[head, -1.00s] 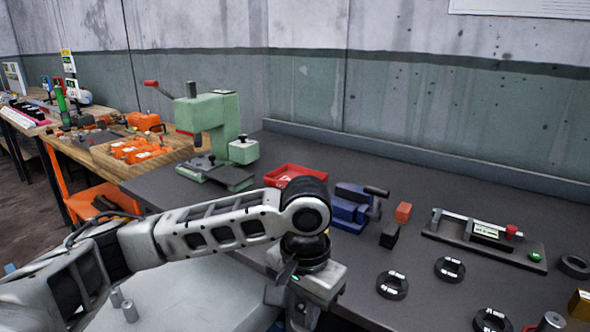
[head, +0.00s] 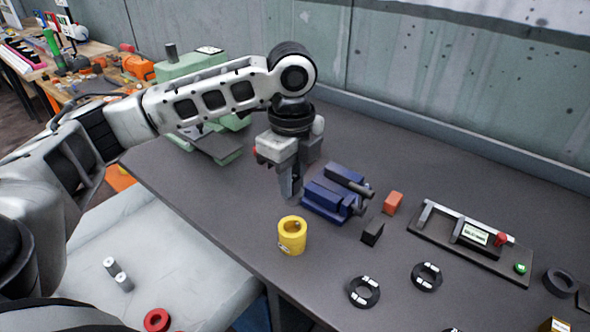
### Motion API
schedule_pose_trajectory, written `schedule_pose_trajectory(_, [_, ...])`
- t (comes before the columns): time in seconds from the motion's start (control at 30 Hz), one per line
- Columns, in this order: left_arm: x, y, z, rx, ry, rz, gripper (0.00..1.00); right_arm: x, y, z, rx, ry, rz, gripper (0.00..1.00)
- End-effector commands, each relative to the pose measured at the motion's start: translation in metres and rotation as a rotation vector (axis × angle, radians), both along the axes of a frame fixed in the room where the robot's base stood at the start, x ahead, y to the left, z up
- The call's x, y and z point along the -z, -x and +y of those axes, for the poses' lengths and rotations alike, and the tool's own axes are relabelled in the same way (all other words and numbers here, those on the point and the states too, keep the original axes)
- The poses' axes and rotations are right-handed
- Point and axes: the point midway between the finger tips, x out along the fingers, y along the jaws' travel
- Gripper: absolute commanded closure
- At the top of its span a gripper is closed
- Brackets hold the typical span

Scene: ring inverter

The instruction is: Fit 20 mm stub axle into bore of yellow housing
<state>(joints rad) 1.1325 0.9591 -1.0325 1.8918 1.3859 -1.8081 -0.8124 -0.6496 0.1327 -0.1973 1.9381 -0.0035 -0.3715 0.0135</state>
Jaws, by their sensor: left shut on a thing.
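The yellow housing (head: 292,243) stands upright on the dark bench near its front edge, with its bore open to the top. My left gripper (head: 290,192) points down just above and behind it in the picture, apart from it. Its jaws are shut on a slim grey piece that I take for the stub axle; the fingers largely hide it and its size cannot be read. My right gripper is not in view.
A blue vise (head: 335,195) stands close right of the gripper, with a black block (head: 372,232) and an orange block (head: 393,203) beside it. Black rings (head: 364,292) lie front right. A gauge stand (head: 470,238) is farther right. Two grey cylinders (head: 118,274) and a red ring (head: 157,320) are front left.

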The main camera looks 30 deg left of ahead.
Motion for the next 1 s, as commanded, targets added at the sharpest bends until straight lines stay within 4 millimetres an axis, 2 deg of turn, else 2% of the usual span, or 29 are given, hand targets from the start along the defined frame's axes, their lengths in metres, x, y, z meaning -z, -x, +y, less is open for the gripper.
schedule_pose_trajectory(0.27, [0.004, 0.000, 0.001, -0.001, 0.001, 0.000, 1.00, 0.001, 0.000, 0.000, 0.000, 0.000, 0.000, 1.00])
schedule_pose_trajectory(0.7, [0.044, 0.000, 0.001, -0.002, 0.000, 0.000, 1.00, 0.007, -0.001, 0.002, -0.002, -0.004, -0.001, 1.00])
schedule_pose_trajectory(1.0, [0.057, 0.000, 0.001, -0.002, 0.000, -0.001, 1.00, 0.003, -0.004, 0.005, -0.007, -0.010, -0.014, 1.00])
